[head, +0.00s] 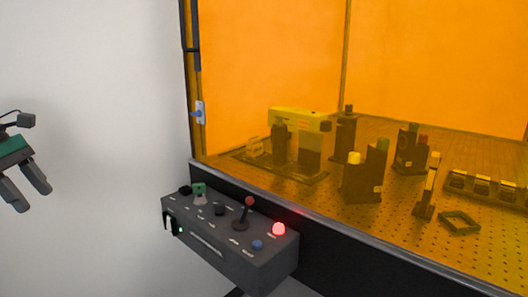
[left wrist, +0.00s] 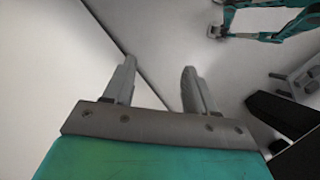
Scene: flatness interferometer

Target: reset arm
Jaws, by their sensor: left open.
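My left gripper (head: 27,194) is at the far left of the head view, in front of the white wall. Its two grey fingers point down and are apart, with nothing between them. In the left wrist view the same gripper (left wrist: 158,85) is open and empty above a pale floor. It is well to the left of the control box and touches nothing. My right gripper does not show in the head view. A teal arm shows at the top right of the left wrist view; I cannot make out its gripper's state.
A grey control box (head: 228,240) with a joystick (head: 243,214), a lit red button (head: 279,229) and a blue button (head: 257,245) is mounted before an enclosure with orange panels (head: 262,60). Behind them, optical parts stand on a perforated table (head: 395,218). Space around my left gripper is free.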

